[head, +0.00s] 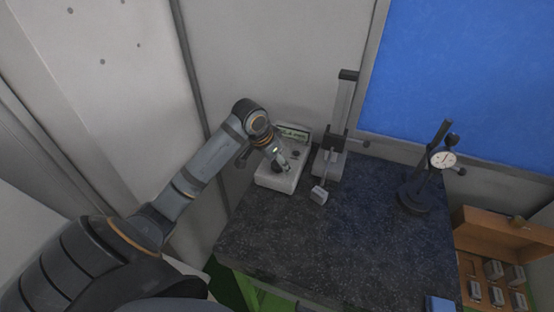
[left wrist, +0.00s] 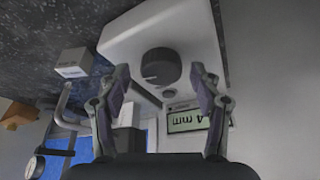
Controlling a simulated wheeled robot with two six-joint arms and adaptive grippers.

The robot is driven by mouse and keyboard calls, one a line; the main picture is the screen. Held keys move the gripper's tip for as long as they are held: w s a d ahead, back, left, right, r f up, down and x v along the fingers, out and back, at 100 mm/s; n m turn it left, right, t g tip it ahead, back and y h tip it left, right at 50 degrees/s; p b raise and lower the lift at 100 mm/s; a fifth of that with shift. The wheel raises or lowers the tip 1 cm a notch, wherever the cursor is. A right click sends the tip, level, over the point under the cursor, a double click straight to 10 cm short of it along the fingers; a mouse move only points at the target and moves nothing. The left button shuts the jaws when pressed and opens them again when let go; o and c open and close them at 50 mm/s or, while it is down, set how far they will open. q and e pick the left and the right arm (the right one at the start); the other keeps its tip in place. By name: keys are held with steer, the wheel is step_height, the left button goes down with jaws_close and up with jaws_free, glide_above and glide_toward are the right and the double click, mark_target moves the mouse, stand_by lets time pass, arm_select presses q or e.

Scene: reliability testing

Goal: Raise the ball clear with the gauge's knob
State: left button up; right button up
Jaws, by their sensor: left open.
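The gauge's pale box (head: 270,181) stands near the back left of the dark stone table, with a lit green display (head: 294,133). In the left wrist view the box (left wrist: 120,42) shows a round black knob (left wrist: 162,66) and the display (left wrist: 188,120). My left gripper (head: 282,168) is over the box. Its fingers (left wrist: 160,80) are open, one on each side of the knob in the wrist view; I cannot tell whether they touch it. The gauge's upright column (head: 343,105) stands right of the box. I cannot make out the ball.
A small grey block (head: 318,195) lies in front of the column; it also shows in the left wrist view (left wrist: 73,62). A dial indicator (head: 443,159) on a black stand is at the right. An open wooden case (head: 500,232) of blocks lies beyond. The table's front is mostly clear.

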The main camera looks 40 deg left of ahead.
arm_select(q)
steer(key=shift+a, duration=0.15)
steer(key=shift+c, duration=1.3)
steer(key=c, duration=0.9)
steer(key=shift+m, duration=0.3)
steer(key=shift+m+h, duration=0.5)
steer(key=shift+m, duration=0.5)
steer(key=m, duration=0.2)
steer(key=m+g+h, duration=0.1)
steer(key=m, duration=0.1)
steer(key=shift+w+a+m, duration=0.1)
steer(key=shift+w+m, duration=0.1)
steer(key=shift+m, duration=0.1)
steer(key=m+g+h, duration=0.1)
steer(key=m, duration=0.2)
steer(key=shift+g, duration=0.3)
steer(key=shift+w+m+g+h, duration=0.1)
steer(key=shift+m+g+h, duration=0.35)
steer(key=shift+m, duration=1.35)
steer(key=shift+g+y, duration=0.25)
